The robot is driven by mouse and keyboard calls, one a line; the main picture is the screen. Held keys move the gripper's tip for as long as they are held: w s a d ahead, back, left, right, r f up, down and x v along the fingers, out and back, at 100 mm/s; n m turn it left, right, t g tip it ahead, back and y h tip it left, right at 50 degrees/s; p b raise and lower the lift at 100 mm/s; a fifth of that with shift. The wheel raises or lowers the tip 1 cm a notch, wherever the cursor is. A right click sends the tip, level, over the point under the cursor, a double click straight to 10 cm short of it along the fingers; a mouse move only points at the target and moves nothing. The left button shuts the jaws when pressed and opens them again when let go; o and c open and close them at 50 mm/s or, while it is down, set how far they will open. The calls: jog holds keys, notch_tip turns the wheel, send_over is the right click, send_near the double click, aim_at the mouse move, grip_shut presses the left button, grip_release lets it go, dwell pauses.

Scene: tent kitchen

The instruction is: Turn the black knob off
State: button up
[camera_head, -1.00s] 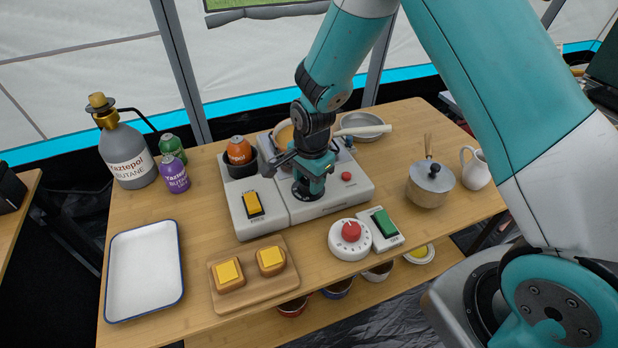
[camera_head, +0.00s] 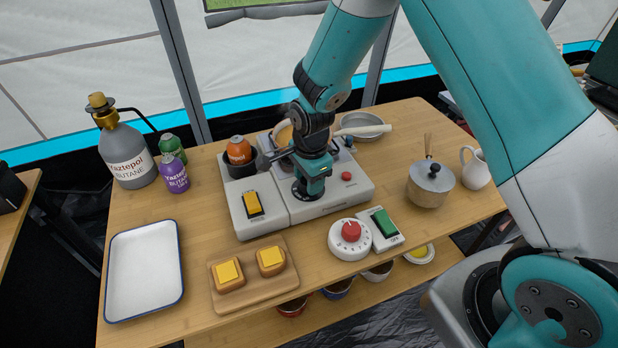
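I cannot make out the black knob clearly; my arm covers the middle of the stove.
A white dial with a red knob (camera_head: 351,231) and a green switch (camera_head: 384,222) sit in front of the stove. A lidded pot (camera_head: 430,183) is at right, a bread board (camera_head: 232,303) in front, a white tray (camera_head: 118,275) and a butane bottle (camera_head: 128,155) at left.

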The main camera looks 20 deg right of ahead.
jog(key=o, duration=0.3)
jog(key=shift+o, duration=0.2)
jog(key=shift+r, duration=0.15)
notch_tip(320, 180, up, 17)
jog(key=s+b, duration=0.1)
jog(key=shift+d, duration=0.1)
jog(key=s+a+r+n+y, duration=0.2)
jog(key=s+r+n, duration=0.1)
jog(key=s+n, duration=0.8)
jog(key=s+a+r+n+y, duration=0.2)
jog(key=s+a+r+n, duration=0.1)
jog(key=s+n, duration=0.9)
jog(key=shift+s+r+g, duration=0.2)
jog(key=shift+s+g, duration=0.1)
